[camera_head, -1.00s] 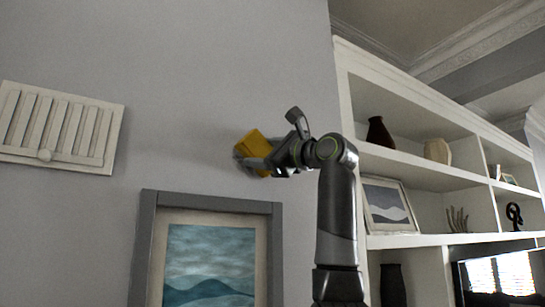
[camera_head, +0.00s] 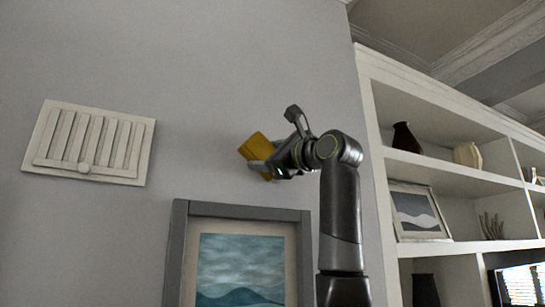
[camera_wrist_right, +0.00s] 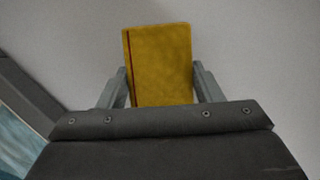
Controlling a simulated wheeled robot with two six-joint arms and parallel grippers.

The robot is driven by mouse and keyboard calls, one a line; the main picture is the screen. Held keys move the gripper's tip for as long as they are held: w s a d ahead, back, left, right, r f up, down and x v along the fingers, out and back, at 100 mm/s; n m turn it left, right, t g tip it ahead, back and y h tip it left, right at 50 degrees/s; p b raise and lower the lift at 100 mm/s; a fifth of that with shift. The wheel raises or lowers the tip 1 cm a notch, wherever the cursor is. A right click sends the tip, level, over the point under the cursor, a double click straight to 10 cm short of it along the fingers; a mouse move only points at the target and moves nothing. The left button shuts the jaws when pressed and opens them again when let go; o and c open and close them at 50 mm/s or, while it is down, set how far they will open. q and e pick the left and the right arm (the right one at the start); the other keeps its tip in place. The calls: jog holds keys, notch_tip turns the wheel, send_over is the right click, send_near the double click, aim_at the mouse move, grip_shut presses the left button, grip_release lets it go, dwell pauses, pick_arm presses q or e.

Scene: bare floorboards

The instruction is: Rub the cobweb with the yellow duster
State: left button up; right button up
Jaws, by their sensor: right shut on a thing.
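The yellow duster (camera_head: 257,150) is a block with a thin dark red line along one side, seen in the right wrist view (camera_wrist_right: 160,62). My right gripper (camera_head: 272,166) is shut on it, with one finger on each side of the duster in the wrist view. The duster is tilted in the head view, in front of the grey wall, above the framed picture. I cannot tell whether it touches the wall. I cannot make out the cobweb in either view now. My left gripper is out of view.
A white slatted vent (camera_head: 92,143) is on the wall at the left. A framed seascape (camera_head: 180,250) hangs below the duster. A white shelf unit (camera_head: 440,160) with vases and a framed print stands at the right. The wall between vent and duster is bare.

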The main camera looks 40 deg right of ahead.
jog(key=shift+d+r+p, duration=0.15)
jog(key=shift+r+p, duration=0.25)
jog(key=shift+r, duration=0.3)
jog(key=shift+s+d, duration=0.15)
jog(key=shift+d, duration=0.45)
jog(key=s+d, duration=0.3)
jog(key=d, duration=0.7)
jog(key=shift+s+d+f+p, duration=0.15)
jog(key=shift+s+d+p, duration=0.05)
jog(key=shift+p, duration=0.25)
jog(key=shift+a, duration=0.1)
jog(key=shift+s+a+b, duration=0.3)
jog(key=shift+s+b, duration=0.15)
jog(key=shift+s, duration=0.45)
jog(key=shift+s+a+b, duration=0.35)
jog(key=shift+s+b, duration=0.05)
jog(key=shift+s, duration=0.55)
jog(key=shift+s+a+b, duration=0.3)
jog(key=shift+s+b, duration=0.15)
jog(key=shift+s, duration=0.45)
